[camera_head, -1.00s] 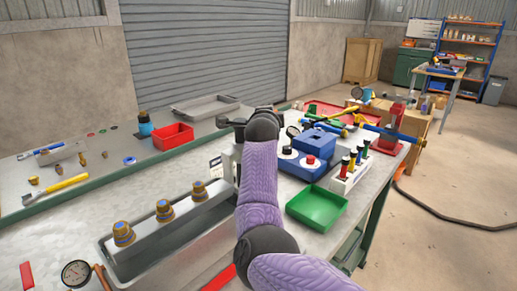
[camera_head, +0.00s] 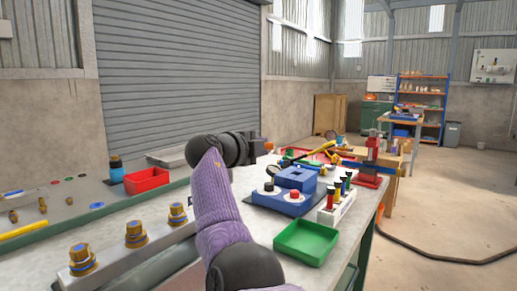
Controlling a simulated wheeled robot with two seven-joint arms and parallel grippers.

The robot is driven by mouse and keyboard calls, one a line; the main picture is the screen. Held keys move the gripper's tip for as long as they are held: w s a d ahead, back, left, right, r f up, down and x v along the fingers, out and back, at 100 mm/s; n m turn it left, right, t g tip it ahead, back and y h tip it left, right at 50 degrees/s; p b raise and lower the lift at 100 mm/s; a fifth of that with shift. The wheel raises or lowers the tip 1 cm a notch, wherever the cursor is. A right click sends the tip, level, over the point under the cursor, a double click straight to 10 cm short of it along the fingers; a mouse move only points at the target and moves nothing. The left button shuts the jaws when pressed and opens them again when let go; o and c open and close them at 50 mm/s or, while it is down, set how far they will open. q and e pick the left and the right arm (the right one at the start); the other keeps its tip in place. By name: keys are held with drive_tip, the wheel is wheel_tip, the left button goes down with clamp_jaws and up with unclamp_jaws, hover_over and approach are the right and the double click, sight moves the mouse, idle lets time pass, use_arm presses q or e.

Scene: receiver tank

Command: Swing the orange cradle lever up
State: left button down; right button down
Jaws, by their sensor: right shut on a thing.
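My right gripper (camera_head: 257,148) is small and dark at the end of my purple arm, above the back of the workbench. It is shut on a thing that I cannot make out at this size. I cannot pick out the orange cradle lever or its cradle; my right arm covers the middle of the bench. My left gripper is not in view.
A blue block (camera_head: 297,178) with round knobs, a green tray (camera_head: 306,242) and a white rack (camera_head: 336,208) of coloured plugs stand right of my arm. A red bin (camera_head: 147,180) and several brass fittings (camera_head: 135,233) are left. Open floor lies at right.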

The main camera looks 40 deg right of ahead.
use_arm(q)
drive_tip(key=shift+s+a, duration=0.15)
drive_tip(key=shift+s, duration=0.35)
use_arm(e)
drive_tip(key=shift+f+g, duration=0.1)
drive_tip(key=shift+g, duration=0.2)
drive_tip(key=c, duration=0.5)
unclamp_jaws()
drive_tip(key=shift+c, duration=0.2)
drive_tip(key=shift+a, duration=0.1)
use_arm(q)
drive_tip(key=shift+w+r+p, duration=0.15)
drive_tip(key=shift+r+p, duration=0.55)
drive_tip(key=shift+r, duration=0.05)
use_arm(e)
drive_tip(key=v, duration=0.9)
drive_tip(key=shift+s+a, duration=0.2)
drive_tip(key=shift+a, duration=0.1)
